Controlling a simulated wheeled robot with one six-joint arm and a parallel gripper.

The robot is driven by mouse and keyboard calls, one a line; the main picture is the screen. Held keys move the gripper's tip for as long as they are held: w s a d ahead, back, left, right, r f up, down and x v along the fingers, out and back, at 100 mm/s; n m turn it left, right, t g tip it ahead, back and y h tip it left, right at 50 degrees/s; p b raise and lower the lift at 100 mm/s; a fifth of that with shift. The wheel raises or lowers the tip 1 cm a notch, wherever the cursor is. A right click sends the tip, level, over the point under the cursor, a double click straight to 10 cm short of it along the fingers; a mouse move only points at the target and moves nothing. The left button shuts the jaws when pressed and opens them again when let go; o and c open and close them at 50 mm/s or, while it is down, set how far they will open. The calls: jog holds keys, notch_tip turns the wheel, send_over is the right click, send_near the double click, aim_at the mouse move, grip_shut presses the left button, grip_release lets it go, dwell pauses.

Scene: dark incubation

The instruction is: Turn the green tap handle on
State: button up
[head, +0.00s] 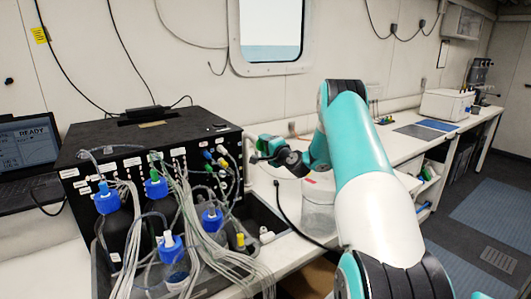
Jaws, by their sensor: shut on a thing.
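My gripper (260,154) is at the right side of the black box, at the end of my teal and white arm. Its dark fingers are shut on the green tap handle (266,138), a small green shape at the fingertips. The fingers and wrist hide part of the handle, and its turn angle is too small to make out. The tap's body is mostly hidden behind the gripper.
A black box (150,140) with many tubes stands left, with blue-capped bottles (108,200) in a tray before it. A laptop (30,145) is at far left. A clear bucket (318,205) stands below my wrist. The bench continues right with a white box (446,105).

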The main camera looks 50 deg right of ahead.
jog(key=n+b, duration=0.2)
jog(key=b, duration=0.1)
jog(key=n+b, duration=0.2)
jog(key=b, duration=0.2)
jog(key=shift+f, duration=0.4)
jog(key=n+b, duration=0.2)
jog(key=b, duration=0.2)
jog(key=shift+r+n, duration=0.15)
jog(key=shift+n, duration=0.15)
jog(key=shift+r+n+b, duration=0.1)
jog(key=shift+n+b, duration=0.2)
jog(key=shift+b, duration=0.2)
jog(key=shift+r+n, duration=0.1)
jog(key=shift+n, duration=0.2)
jog(key=o, duration=0.9)
jog(key=shift+s, duration=0.1)
